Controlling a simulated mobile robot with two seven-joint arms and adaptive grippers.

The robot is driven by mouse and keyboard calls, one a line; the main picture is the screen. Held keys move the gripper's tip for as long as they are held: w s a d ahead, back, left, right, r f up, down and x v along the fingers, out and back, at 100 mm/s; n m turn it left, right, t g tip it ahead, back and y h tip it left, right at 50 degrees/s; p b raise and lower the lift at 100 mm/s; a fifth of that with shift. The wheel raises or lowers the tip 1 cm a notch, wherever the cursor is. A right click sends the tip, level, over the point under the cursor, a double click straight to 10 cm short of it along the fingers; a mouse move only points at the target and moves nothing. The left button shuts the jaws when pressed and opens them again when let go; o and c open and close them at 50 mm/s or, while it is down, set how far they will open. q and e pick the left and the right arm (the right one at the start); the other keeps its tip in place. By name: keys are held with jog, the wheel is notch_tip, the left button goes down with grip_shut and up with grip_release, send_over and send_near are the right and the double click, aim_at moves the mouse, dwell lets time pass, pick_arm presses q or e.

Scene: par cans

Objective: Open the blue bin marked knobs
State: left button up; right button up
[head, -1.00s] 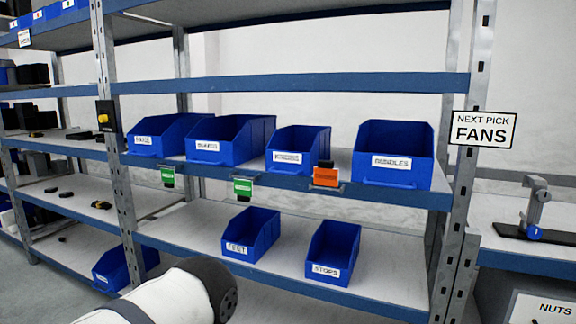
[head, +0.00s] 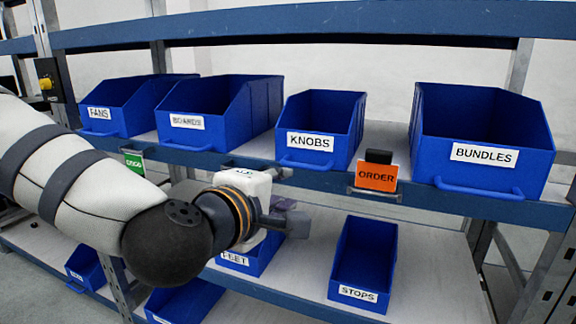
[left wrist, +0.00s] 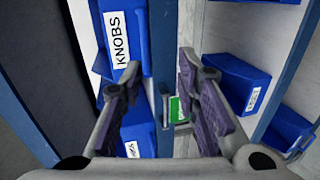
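The blue bin marked KNOBS (head: 333,118) stands on the upper shelf, third from the left, with a white label and a blue handle (head: 306,164) low on its front. In the left wrist view the KNOBS bin (left wrist: 136,22) appears sideways, at the upper left, beyond one finger. My left gripper (head: 284,216) is below and in front of this bin, slightly left of it, apart from it. In the left wrist view its two fingers (left wrist: 160,84) are spread with nothing between them. My right gripper is not in view.
FANS (head: 118,120) and BOARDS (head: 210,130) bins stand to the left, BUNDLES (head: 480,180) to the right. An orange ORDER tag (head: 377,177) hangs on the blue shelf edge right of KNOBS, a green tag (head: 134,162) further left. FEET and STOPS (head: 362,270) bins are below.

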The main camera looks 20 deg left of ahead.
aim_at(302, 166)
pick_arm(q)
jog(key=x, duration=0.3)
jog(key=r+b+x, duration=0.1)
jog(key=x, duration=0.3)
jog(key=r+x, duration=0.1)
jog(key=x, duration=0.2)
jog(key=shift+w+f+b, duration=0.15)
jog(key=shift+w+b, duration=0.2)
jog(key=shift+w, duration=0.55)
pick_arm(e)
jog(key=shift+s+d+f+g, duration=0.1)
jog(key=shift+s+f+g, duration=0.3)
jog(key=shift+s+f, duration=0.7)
pick_arm(q)
jog(key=shift+c, duration=0.5)
grip_shut()
